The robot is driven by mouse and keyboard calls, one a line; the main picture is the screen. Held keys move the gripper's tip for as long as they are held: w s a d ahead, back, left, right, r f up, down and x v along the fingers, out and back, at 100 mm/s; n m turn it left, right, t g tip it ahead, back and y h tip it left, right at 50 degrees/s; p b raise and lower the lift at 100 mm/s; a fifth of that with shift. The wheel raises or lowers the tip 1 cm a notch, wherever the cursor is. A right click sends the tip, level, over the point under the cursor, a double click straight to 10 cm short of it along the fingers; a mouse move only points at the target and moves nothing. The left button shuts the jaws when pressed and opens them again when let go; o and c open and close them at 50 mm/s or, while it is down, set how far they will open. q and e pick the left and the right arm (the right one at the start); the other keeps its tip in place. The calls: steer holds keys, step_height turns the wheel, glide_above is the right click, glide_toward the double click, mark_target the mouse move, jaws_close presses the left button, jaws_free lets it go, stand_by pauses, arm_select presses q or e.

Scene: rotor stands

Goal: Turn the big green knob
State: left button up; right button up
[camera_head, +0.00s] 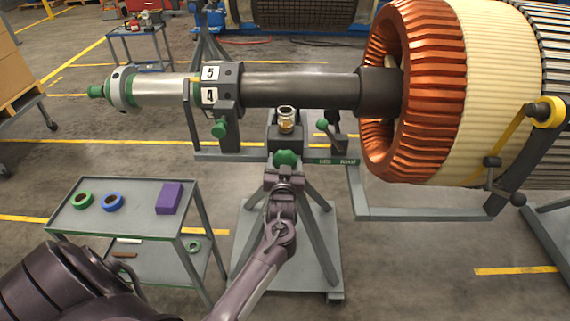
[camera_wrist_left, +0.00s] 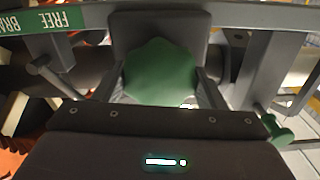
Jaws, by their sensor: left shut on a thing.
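The big green knob (camera_head: 287,157) sits on the front of the rotor stand, below the stand's top block. My left gripper (camera_head: 284,174) reaches up to it from below, with its jaws at the knob. In the left wrist view the knob (camera_wrist_left: 160,70) fills the space between the two fingers, and my left gripper (camera_wrist_left: 160,92) is shut on it, one finger on each side. My right gripper is not in view.
A shaft (camera_head: 300,87) runs above the stand into a copper-wound rotor (camera_head: 415,100) at right. Smaller green knobs (camera_head: 219,129) hang nearby. A grey cart (camera_head: 130,232) with rings and a purple block stands at left. The "FREE BRAKE" bar (camera_head: 375,159) lies right of the knob.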

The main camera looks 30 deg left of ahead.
arm_select(q)
steer(key=shift+f+n+b, duration=0.1)
steer(key=shift+n+b, duration=0.2)
steer(key=shift+n, duration=1.2)
steer(key=o, duration=1)
steer(key=p+v, duration=0.4)
steer(key=v, duration=0.4)
